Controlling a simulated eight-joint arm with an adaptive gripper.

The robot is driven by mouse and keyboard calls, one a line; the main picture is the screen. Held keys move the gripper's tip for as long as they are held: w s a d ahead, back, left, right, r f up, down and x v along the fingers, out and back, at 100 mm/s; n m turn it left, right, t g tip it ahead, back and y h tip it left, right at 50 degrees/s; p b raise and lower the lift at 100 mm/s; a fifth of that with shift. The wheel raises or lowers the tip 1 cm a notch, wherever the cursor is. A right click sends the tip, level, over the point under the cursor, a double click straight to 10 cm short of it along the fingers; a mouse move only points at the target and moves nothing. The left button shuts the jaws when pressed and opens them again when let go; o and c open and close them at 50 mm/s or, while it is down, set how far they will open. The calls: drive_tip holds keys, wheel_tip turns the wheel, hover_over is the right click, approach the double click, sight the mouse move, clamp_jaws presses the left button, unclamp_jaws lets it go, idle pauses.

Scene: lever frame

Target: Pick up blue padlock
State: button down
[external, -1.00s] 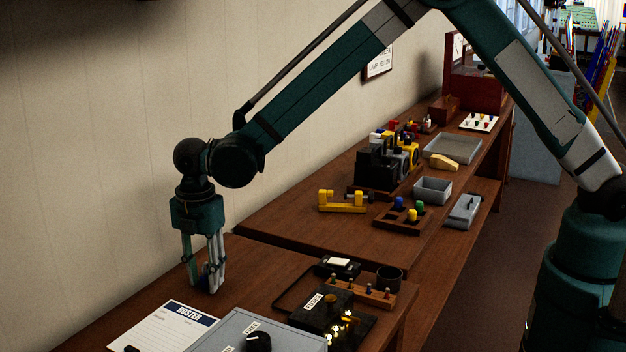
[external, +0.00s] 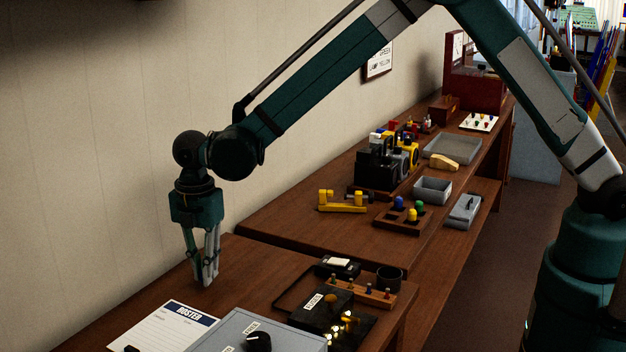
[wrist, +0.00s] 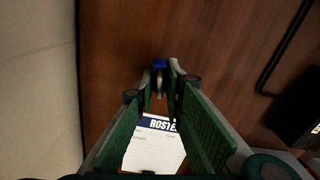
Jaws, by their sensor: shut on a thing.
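The blue padlock (wrist: 160,63) shows in the wrist view between the tips of my gripper, its blue body just past the fingertips and a grey part nearer to me. My gripper (wrist: 160,82) is shut on it. In the external view my gripper (external: 207,281) points down at the near table beside the wall, and its fingers hide the padlock there. I cannot tell whether the padlock touches the table.
A roster sheet (external: 170,330) and a grey box with a black knob (external: 258,342) lie near my gripper. A black fuse box (external: 322,307), a dark cup (external: 389,279) and a wooden peg rack (external: 358,290) stand to the right. Bare wood surrounds the fingers.

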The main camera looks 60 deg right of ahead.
wheel_tip(320, 180, up, 8)
drive_tip(key=shift+r, duration=0.2)
idle(0.8)
